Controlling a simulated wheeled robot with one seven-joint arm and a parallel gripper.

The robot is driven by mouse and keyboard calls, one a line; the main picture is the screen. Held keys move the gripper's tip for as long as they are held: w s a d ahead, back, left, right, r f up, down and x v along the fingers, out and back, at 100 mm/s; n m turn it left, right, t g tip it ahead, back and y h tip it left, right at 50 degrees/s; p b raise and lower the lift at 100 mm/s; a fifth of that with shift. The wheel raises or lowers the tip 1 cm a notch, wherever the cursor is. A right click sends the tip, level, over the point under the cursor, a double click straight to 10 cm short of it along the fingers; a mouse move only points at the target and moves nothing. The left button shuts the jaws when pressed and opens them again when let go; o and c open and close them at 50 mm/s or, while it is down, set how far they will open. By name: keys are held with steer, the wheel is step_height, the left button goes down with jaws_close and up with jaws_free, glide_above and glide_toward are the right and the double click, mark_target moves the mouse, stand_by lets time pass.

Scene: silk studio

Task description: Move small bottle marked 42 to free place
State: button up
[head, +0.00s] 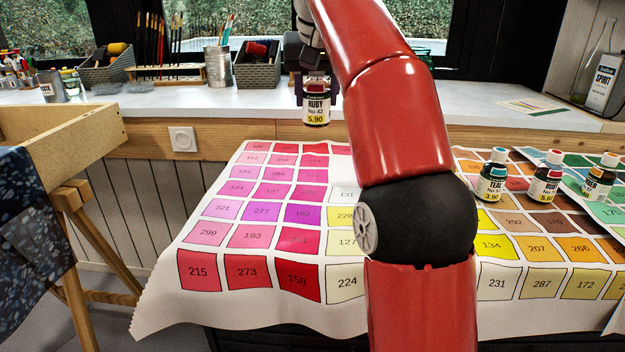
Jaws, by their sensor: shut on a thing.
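The small bottle marked "RUBY No 42" (316,108) hangs upright in my gripper (316,84), with a white label and a yellow 5.90 price strip. My gripper is shut on its upper part, which is partly hidden. In the picture the bottle overlaps the wooden front edge of the counter, above the back of the colour-chart cloth (205,268). I cannot tell its exact height. On the right of the cloth stand three similar bottles: a Teal one (492,180), a Ruby one (545,184) and one with a partly readable label (597,182).
My red arm hides the middle of the cloth. The cloth's left part is clear of bottles. Behind stand a white counter (215,100) with baskets, a brush tin (218,66), a Spirit can (600,82) and a flask (590,65). A wooden frame (75,130) stands at left.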

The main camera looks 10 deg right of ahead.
step_height(320, 180, down, 14)
steer(key=b, duration=0.6)
steer(key=shift+f, duration=0.2)
steer(key=shift+f, duration=0.1)
steer(key=o, duration=1)
steer(key=shift+o, duration=0.2)
steer(key=shift+r, duration=0.25)
steer(key=p+v, duration=0.4)
steer(key=v, duration=0.7)
steer(key=shift+r, duration=0.35)
steer(key=shift+s+a, duration=0.1)
steer(key=shift+s, duration=0.05)
